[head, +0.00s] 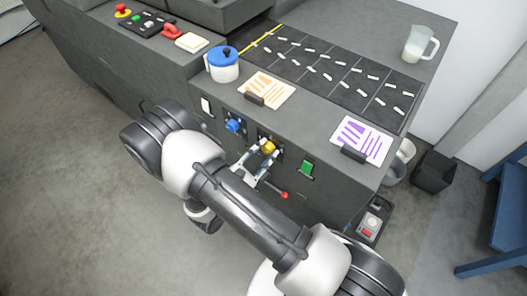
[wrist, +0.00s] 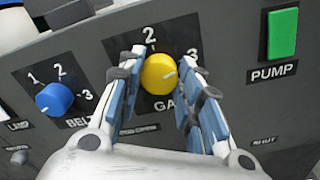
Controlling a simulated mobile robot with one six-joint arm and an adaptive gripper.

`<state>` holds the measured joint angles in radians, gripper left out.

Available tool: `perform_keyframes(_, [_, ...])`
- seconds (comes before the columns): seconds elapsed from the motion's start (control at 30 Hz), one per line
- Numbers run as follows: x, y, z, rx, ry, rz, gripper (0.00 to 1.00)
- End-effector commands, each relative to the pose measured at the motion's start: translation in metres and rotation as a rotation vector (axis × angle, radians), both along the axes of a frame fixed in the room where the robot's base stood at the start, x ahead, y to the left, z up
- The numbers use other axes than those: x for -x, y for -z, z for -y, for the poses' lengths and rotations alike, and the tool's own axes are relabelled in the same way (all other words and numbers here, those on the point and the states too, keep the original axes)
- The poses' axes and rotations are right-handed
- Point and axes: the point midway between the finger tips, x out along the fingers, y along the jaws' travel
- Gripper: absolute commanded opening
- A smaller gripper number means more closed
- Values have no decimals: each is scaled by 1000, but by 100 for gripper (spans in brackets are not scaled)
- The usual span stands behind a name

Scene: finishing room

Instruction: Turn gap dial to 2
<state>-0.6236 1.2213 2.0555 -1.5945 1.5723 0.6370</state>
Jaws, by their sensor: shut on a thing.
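The gap dial is the yellow round knob (wrist: 159,74) on the dark front panel. It also shows in the head view (head: 268,147). Its white mark sits on the right half and points right, roughly to the 3 side and away from the 2 above. The 2 and 3 show; the left finger covers where a 1 might be. My gripper (wrist: 160,90) is shut on the yellow dial, one finger on each side; it also shows in the head view (head: 261,158). The "GAP" lettering below is partly hidden by the right finger.
The blue belt dial (wrist: 54,98) is close on the left. The green pump switch (wrist: 283,33) is to the right. A red-tipped lever (head: 285,195) sticks out below. A blue-lidded jar (head: 222,65) and cards stand on the ledge above.

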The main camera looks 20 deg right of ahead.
Motion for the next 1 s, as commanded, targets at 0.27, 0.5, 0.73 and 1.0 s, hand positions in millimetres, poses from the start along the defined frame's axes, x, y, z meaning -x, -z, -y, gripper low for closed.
perform_keyframes(0.27, [0,-1,0,133,0,-185,9])
perform_keyframes(0.5, [0,-1,0,267,0,-371,9])
perform_keyframes(0.73, [-1,-1,-1,396,0,-547,9])
perform_keyframes(1.0, [-1,-1,-1,542,0,-750,9])
